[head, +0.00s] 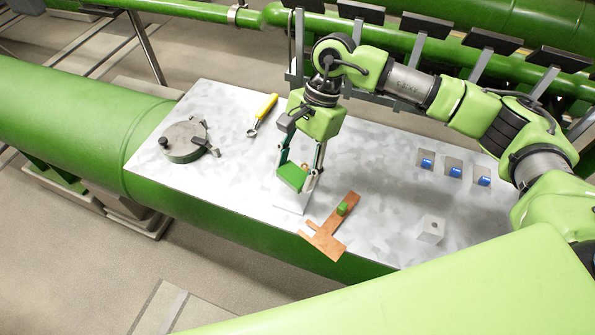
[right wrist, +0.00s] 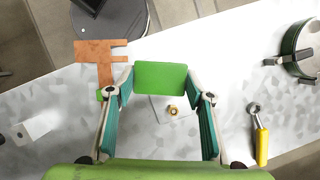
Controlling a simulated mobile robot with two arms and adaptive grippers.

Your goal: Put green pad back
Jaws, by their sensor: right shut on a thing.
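My right gripper (head: 297,173) is shut on a flat green pad (head: 291,178) above the middle of the metal table. In the right wrist view the green pad (right wrist: 160,77) spans the two fingertips. Behind it is a pale square piece (head: 289,209) with a small brass knob (right wrist: 172,110); whether the pad touches it I cannot tell. A copper-coloured T-shaped plate (head: 322,242) lies at the table's front edge, with a small green block (head: 342,208) on it. My left gripper is not in view.
A round grey fixture (head: 182,145) and a yellow-handled tool (head: 265,108) are on the left of the table (head: 235,165). Green pipes run behind and below.

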